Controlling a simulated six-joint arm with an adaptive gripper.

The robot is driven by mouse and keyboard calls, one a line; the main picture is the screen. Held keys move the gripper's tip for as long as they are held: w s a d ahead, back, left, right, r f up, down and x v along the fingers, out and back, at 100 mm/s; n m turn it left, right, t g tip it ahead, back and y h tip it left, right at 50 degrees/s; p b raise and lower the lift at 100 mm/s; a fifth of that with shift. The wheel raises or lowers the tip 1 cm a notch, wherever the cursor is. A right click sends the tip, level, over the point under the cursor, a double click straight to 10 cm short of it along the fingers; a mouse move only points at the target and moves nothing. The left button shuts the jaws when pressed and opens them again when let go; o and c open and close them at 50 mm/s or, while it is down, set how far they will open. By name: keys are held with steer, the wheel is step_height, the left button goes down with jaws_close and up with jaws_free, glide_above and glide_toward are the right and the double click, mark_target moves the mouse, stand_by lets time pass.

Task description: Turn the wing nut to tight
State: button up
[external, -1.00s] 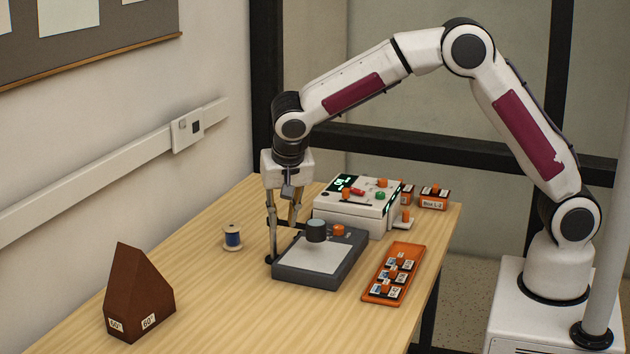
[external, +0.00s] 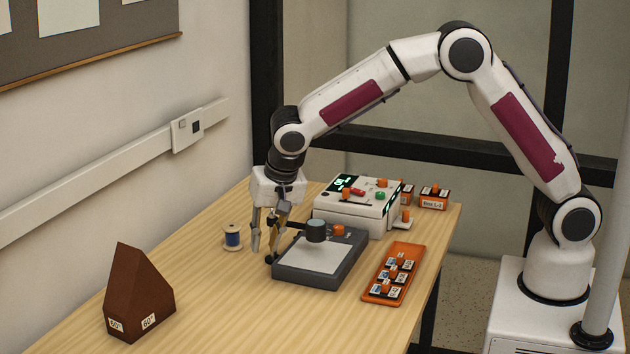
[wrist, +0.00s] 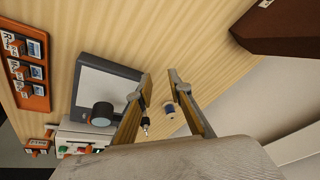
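A grey device (external: 290,277) with a pale top panel lies on the table, with a dark cylinder (external: 316,231) and an orange knob (external: 338,230) at its back. A small dark part (external: 269,259) is at its left edge, close to my fingertips. In the wrist view a small dark part with a bright metal end (wrist: 145,126) shows beside my left finger; I cannot tell whether it is the wing nut. My gripper (external: 264,251) points down at the device's left side. In the wrist view its fingers (wrist: 160,78) are apart with nothing held between them.
A blue thread spool (external: 232,238) stands left of my gripper. A white control box (external: 357,210) is behind the device, and an orange tray (external: 377,298) with small boxes is at its right. A brown angled block (external: 138,296) stands front left. The table between block and device is clear.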

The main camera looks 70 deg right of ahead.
steer(key=w+a+f+n+t+y, duration=0.1)
steer(key=w+a+f+t+y, duration=0.15)
steer(key=a, duration=0.35)
steer(key=w+a+f+n+t+y, duration=0.1)
steer(key=w+a+y, duration=0.1)
steer(key=w+a, duration=0.35)
steer(key=w+t, duration=0.1)
steer(key=w+a+t, duration=0.1)
steer(key=w+t, duration=0.2)
steer(key=shift+w+a+r+m+t+h, duration=0.25)
steer(key=shift+w+a+r+m+h, duration=0.05)
steer(key=shift+a+r+h, duration=0.05)
steer(key=d+m+t+h, duration=0.2)
steer(key=d+t+h, duration=0.1)
steer(key=d+h, duration=0.65)
steer(key=s+d+g+h, duration=0.1)
steer(key=s+d+h, duration=0.1)
steer(key=s+d, duration=0.2)
steer(key=s+d+g+h, duration=0.1)
steer(key=s+d+h, duration=0.2)
steer(key=s+d, duration=0.1)
steer(key=s+d+r+g+h, duration=0.1)
steer(key=s+d+h, duration=0.1)
steer(key=s+d, duration=0.2)
steer(key=shift+d+m+g, duration=0.3)
steer(key=shift+d+g, duration=0.1)
